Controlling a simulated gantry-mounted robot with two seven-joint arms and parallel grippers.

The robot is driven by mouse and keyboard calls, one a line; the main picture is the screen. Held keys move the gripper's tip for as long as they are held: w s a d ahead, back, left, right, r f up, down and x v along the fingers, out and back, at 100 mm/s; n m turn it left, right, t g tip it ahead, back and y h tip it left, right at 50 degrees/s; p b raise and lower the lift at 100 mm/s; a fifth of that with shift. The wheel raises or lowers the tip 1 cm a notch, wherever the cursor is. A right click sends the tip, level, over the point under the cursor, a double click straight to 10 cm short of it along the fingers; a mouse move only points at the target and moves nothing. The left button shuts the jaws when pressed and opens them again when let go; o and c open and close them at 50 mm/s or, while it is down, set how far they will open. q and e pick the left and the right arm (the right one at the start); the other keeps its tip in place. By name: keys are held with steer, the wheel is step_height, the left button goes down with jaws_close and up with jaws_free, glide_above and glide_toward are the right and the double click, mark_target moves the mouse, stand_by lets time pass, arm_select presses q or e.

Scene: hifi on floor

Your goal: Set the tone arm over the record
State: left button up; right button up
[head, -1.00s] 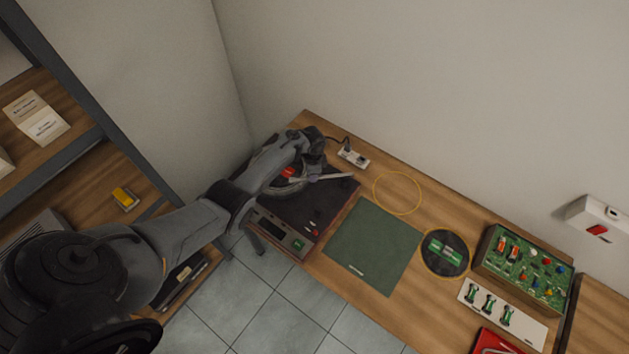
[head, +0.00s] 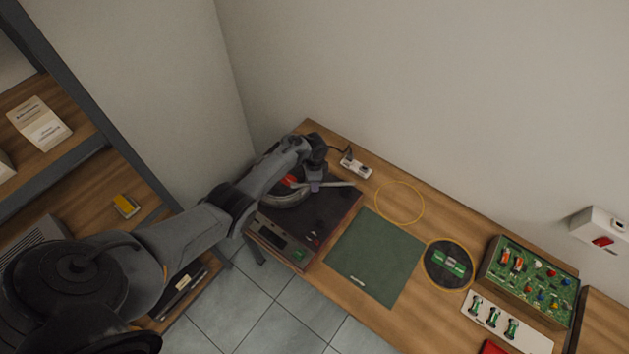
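The turntable (head: 322,218) is a dark box with a wooden edge at the left end of the bench. The record (head: 286,200) on it is dark with a red label (head: 290,181), largely hidden under my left arm. A pale, thin bar, which looks like the tone arm (head: 340,184), reaches rightward from my gripper over the turntable's far right part. My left gripper (head: 315,185) points down at the bar's left end; its fingers are too small and dark to show whether they grip it. My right gripper is out of view.
A green mat (head: 375,257) lies right of the turntable. Beyond are a yellow ring outline (head: 400,203), a dark round pad (head: 448,265), a circuit board (head: 530,280) and a white strip (head: 506,322). A power strip (head: 355,166) sits behind, by the wall.

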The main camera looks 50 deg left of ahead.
arm_select(q)
steer(key=shift+r+p, duration=0.3)
steer(key=shift+r, duration=0.25)
step_height(320, 180, up, 10)
steer(key=p, duration=0.2)
steer(key=shift+f+p, duration=0.15)
steer(key=shift+p, duration=0.2)
